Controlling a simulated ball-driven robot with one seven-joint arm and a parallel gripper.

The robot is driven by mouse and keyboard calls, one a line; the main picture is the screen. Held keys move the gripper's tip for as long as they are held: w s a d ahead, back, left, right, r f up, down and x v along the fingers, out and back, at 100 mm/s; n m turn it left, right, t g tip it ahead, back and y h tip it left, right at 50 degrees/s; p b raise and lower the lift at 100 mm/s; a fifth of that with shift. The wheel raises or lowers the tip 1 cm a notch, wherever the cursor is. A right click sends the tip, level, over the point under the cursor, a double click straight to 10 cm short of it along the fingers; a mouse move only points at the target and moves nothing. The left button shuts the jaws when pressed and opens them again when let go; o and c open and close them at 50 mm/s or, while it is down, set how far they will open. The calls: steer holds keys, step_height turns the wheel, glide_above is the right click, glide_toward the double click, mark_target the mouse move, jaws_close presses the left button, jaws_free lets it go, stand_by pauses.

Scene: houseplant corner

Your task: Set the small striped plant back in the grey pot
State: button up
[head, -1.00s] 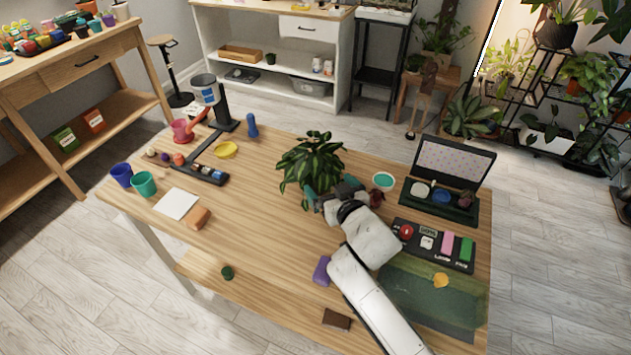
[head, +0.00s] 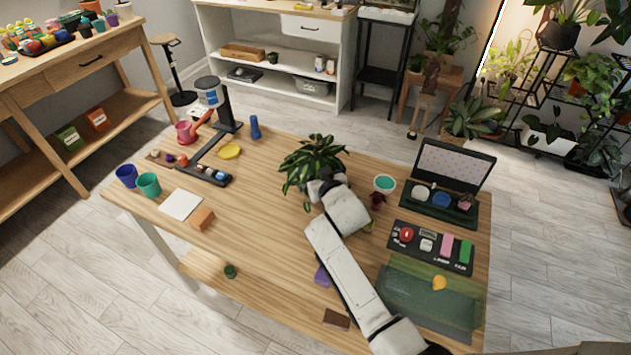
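A bushy plant with dark green leaves and pale stripes (head: 312,160) is at the middle of the table in the head view. My gripper (head: 320,188) is at the right lower side of its leaves. My own wrist and the leaves cover the fingertips, so I cannot see whether they hold anything. The base of the plant is hidden too, and I cannot tell whether it stands in a pot. I cannot make out a grey pot on the table.
A dark red object (head: 378,200) and a teal-topped round dish (head: 385,184) are right of my wrist. A purple block (head: 322,276) lies beside my forearm. An open black case (head: 440,205) stands at the right.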

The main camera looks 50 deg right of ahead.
steer(key=shift+w, duration=0.1)
steer(key=c, duration=1)
